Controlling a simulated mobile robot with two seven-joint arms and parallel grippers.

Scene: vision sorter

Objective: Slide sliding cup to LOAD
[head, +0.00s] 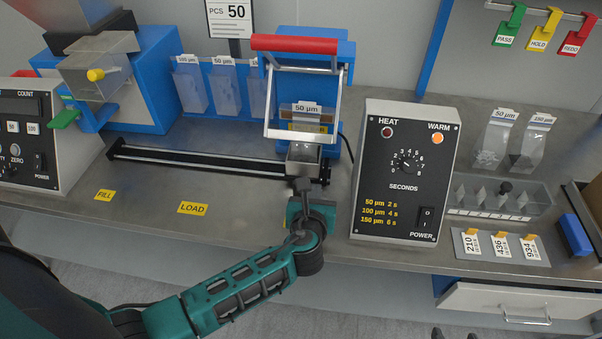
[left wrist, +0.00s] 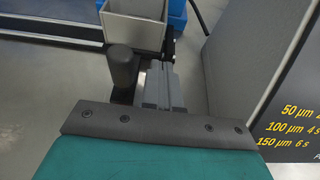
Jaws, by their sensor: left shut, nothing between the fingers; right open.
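The sliding cup (head: 303,154), a clear grey box, sits at the right end of the black rail (head: 215,165), below the red-handled press. It also shows at the top of the left wrist view (left wrist: 135,28), with a dark round knob (left wrist: 122,68) on its near side. My left gripper (head: 304,187) is shut and empty, just in front of the cup. In the left wrist view its fingers (left wrist: 158,83) are right of the knob; I cannot tell whether they touch. The yellow LOAD label (head: 192,208) lies further left. My right gripper (head: 454,334) is open at the bottom edge, only its tips showing.
The grey heater box (head: 406,170) stands close to the right of my left gripper. The blue press (head: 305,95) with its red handle (head: 295,44) is above the cup. The FILL label (head: 104,195) is far left.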

